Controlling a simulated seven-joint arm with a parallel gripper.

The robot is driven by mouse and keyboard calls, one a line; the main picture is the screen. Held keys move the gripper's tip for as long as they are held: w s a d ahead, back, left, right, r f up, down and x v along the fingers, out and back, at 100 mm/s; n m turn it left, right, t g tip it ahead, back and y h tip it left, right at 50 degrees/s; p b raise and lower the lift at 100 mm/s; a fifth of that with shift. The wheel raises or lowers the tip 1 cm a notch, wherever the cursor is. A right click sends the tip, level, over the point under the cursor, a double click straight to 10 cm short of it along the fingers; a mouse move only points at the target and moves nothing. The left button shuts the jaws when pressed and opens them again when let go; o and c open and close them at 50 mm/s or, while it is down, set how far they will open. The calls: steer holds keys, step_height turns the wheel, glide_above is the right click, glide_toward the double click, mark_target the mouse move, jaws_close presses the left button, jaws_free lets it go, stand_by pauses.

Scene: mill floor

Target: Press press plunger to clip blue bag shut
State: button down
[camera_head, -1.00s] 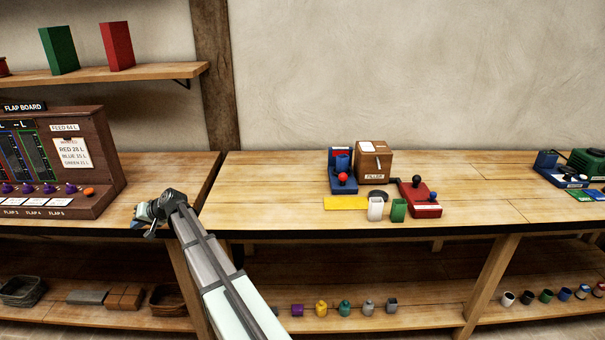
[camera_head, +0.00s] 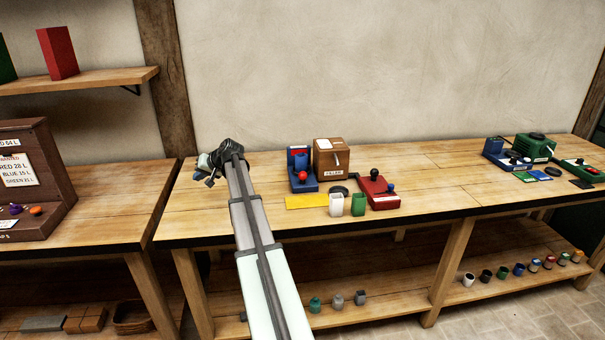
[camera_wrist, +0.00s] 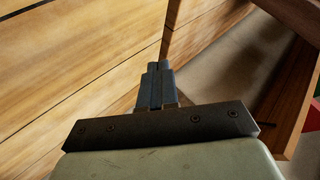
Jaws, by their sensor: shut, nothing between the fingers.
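A blue device (camera_head: 302,184) with a red ball knob (camera_head: 302,175) stands on the middle bench. A small blue block-like item, possibly the blue bag (camera_head: 301,161), sits upright in it behind the knob. I cannot tell whether its top is clipped. A red device (camera_head: 380,199) with a black knob (camera_head: 374,173) and a blue knob stands to the right; which knob is the press plunger is unclear. My gripper (camera_head: 207,172) is over the bench's left part, left of the blue device and apart from it. Its fingers (camera_wrist: 157,84) are together and empty in the wrist view.
A brown box (camera_head: 330,158) stands right of the blue device. A yellow sheet (camera_head: 305,202), a white container (camera_head: 336,207) and a green one (camera_head: 358,206) are in front. A green machine (camera_head: 534,148) stands far right. The bench between is clear.

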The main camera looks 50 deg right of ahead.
steer(key=s+d+r+m+h, duration=0.1)
steer(key=s+d+r, duration=0.1)
steer(key=s+d, duration=0.55)
steer(key=s+d+r+m+h, duration=0.1)
steer(key=s+d+r, duration=0.25)
steer(key=d, duration=0.65)
step_height(320, 180, up, 3)
steer(key=m+g+h, duration=0.1)
steer(key=h, duration=0.1)
glide_above(305, 173)
steer(key=shift+s+r, duration=0.1)
steer(key=shift+f, duration=4.45)
steer(key=shift+a+f, duration=0.1)
steer(key=shift+f, duration=0.1)
steer(key=shift+f, duration=0.2)
